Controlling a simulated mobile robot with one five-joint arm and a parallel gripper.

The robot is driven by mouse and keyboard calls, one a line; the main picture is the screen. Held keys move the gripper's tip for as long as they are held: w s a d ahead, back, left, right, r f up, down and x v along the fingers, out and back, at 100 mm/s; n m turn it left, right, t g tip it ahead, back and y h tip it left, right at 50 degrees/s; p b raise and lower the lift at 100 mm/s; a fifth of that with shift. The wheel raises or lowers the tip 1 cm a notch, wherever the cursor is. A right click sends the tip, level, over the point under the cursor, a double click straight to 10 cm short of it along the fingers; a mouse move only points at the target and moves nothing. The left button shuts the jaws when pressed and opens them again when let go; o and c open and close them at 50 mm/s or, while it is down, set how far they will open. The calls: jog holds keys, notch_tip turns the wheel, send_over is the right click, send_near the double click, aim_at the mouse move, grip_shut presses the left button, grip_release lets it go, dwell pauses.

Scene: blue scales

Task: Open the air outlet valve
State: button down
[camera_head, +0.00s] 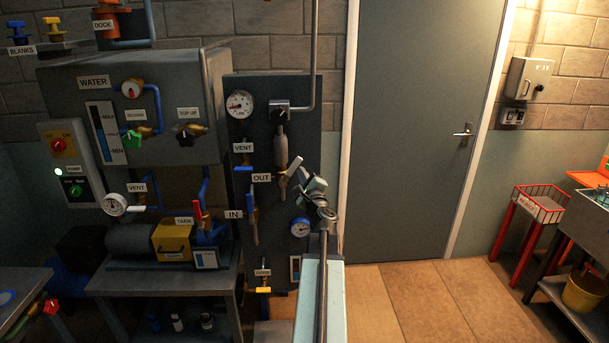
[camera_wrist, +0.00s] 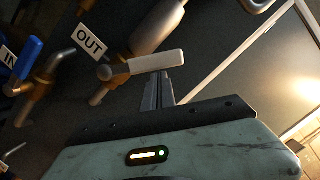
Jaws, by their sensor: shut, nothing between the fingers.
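The outlet valve has a pale lever (camera_head: 294,166) on a brass body, beside the OUT label (camera_head: 262,178) on the dark panel. In the wrist view the lever (camera_wrist: 156,63) points right from its pivot, right of the OUT label (camera_wrist: 90,40). In the head view it slants up to the right. My gripper (camera_head: 306,180) is just right of the valve. In the wrist view my gripper's fingers (camera_wrist: 158,78) are shut and empty, with their tips at the lever's lower edge. I cannot tell whether they touch it.
A blue IN valve handle (camera_wrist: 27,57) is left of the outlet valve. A grey cylinder (camera_head: 281,147) sits above it, with a pressure gauge (camera_head: 239,104) at upper left and another gauge (camera_head: 300,227) below. A grey door (camera_head: 420,130) stands right, with clear floor before it.

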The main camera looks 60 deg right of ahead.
aim_at(293, 166)
jog(key=shift+w+a+r+n+y+p, duration=0.25)
jog(key=shift+r+n+p, duration=0.2)
jog(key=shift+n+p, duration=0.25)
jog(key=shift+w+a+r+n+y+p, duration=0.2)
jog(key=shift+w+r+n+p, duration=0.2)
jog(key=shift+n+p, duration=0.3)
jog(key=shift+w+a+r+n+y+p, duration=0.15)
jog(key=shift+w+a+r+n+p, duration=0.1)
jog(key=shift+r+n+p, duration=0.35)
jog(key=shift+w+a+n+g+p, duration=0.25)
jog(key=shift+n+p, duration=0.2)
jog(key=shift+n, duration=0.25)
jog(key=shift+w+a+r, duration=0.15)
jog(key=shift+w+a, duration=0.1)
jog(key=shift+w, duration=0.2)
